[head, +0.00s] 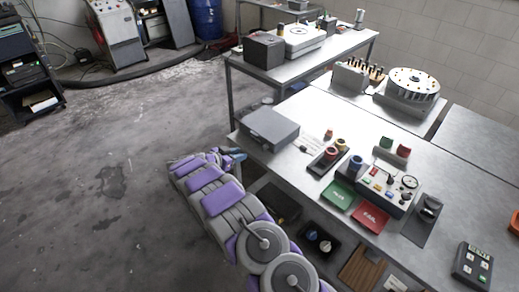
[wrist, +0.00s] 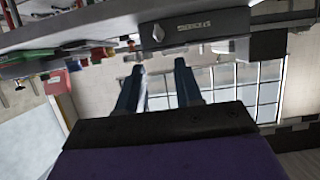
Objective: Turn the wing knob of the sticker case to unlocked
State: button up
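The sticker case is a grey box (head: 269,128) at the near left corner of the workbench. In the wrist view, which appears upside down, its dark front (wrist: 222,30) carries mirrored-looking lettering. A small light-grey, diamond-shaped piece, seemingly the wing knob (wrist: 157,33), shows beside the lettering. The knob is not visible in the head view. My gripper (wrist: 160,67) is open, with two blue fingers apart and nothing between them. Its fingertips point toward the case front and line up roughly with the knob, apparently apart from it.
The workbench (head: 290,165) holds red and green trays (head: 370,217), a control panel (head: 388,190) and small rollers right of the case. A lower shelf holds a dark bin (head: 318,240). The floor (head: 110,160) left of the bench is clear.

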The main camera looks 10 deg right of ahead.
aim_at(264, 147)
jog(key=b+x, duration=0.2)
jog(key=x, duration=1)
jog(key=shift+s+d, duration=0.1)
jog(key=shift+d, duration=0.15)
jog(key=shift+b+x, duration=0.35)
jog(key=shift+x, duration=0.45)
jog(key=shift+d, duration=0.15)
grip_shut()
